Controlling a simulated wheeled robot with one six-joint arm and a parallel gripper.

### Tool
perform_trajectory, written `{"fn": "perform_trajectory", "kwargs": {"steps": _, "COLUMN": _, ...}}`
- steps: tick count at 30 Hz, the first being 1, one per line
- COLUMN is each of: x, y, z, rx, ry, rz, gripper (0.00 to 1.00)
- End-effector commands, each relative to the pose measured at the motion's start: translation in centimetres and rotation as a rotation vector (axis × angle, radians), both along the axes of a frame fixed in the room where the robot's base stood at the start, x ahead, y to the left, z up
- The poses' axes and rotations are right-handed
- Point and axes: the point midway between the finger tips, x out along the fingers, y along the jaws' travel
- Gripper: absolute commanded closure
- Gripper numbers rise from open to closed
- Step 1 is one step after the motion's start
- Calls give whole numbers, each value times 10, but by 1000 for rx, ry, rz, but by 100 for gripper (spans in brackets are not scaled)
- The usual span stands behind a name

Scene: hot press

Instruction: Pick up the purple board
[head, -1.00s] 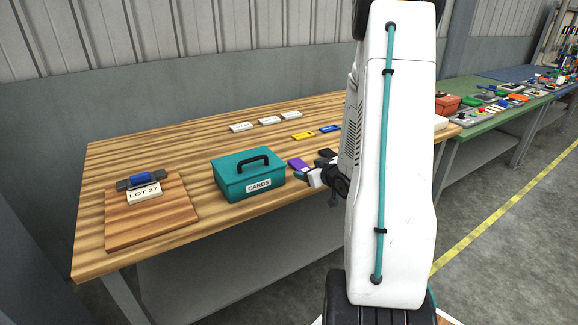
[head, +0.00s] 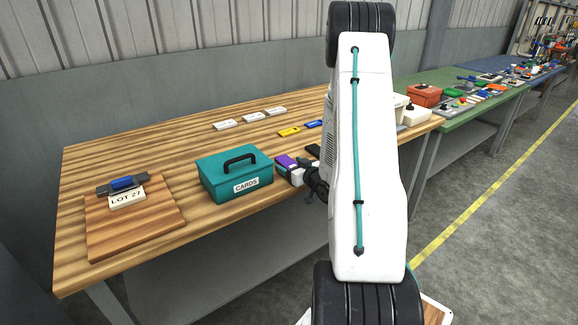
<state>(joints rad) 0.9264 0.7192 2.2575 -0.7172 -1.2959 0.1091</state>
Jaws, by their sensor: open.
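The purple board (head: 284,160) is a small flat piece on the wooden table, just right of the teal CARDS box. My gripper (head: 290,170) is open at the near side of the board, with its tips close to or over its near edge. Whether the fingers touch the board, or lie around it, I cannot tell at this size. My white arm hides part of the table to the right.
The teal CARDS box (head: 235,174) stands close left of my gripper. A dark piece (head: 313,151) lies just right of the board. Yellow (head: 289,132) and blue (head: 314,124) boards and white label plates (head: 252,117) lie behind. A wooden board (head: 130,218) with a LOT 27 sign is at left.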

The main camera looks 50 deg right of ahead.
Motion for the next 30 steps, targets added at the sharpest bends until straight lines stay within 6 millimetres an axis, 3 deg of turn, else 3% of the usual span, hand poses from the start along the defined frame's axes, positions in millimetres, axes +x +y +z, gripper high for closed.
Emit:
{"fn": "perform_trajectory", "kwargs": {"steps": 7, "x": 3, "y": -3, "z": -1, "rx": 1, "ry": 1, "rz": -4, "gripper": 27}}
{"fn": "perform_trajectory", "kwargs": {"steps": 8, "x": 3, "y": -3, "z": -1, "rx": 1, "ry": 1, "rz": -4, "gripper": 32}}
{"fn": "perform_trajectory", "kwargs": {"steps": 13, "x": 3, "y": -3, "z": -1, "rx": 1, "ry": 1, "rz": -4, "gripper": 80}}
{"fn": "perform_trajectory", "kwargs": {"steps": 23, "x": 3, "y": -3, "z": 0, "rx": 1, "ry": 0, "rz": -3, "gripper": 80}}
{"fn": "perform_trajectory", "kwargs": {"steps": 30, "x": 3, "y": -3, "z": 16, "rx": -1, "ry": -1, "rz": -3, "gripper": 80}}
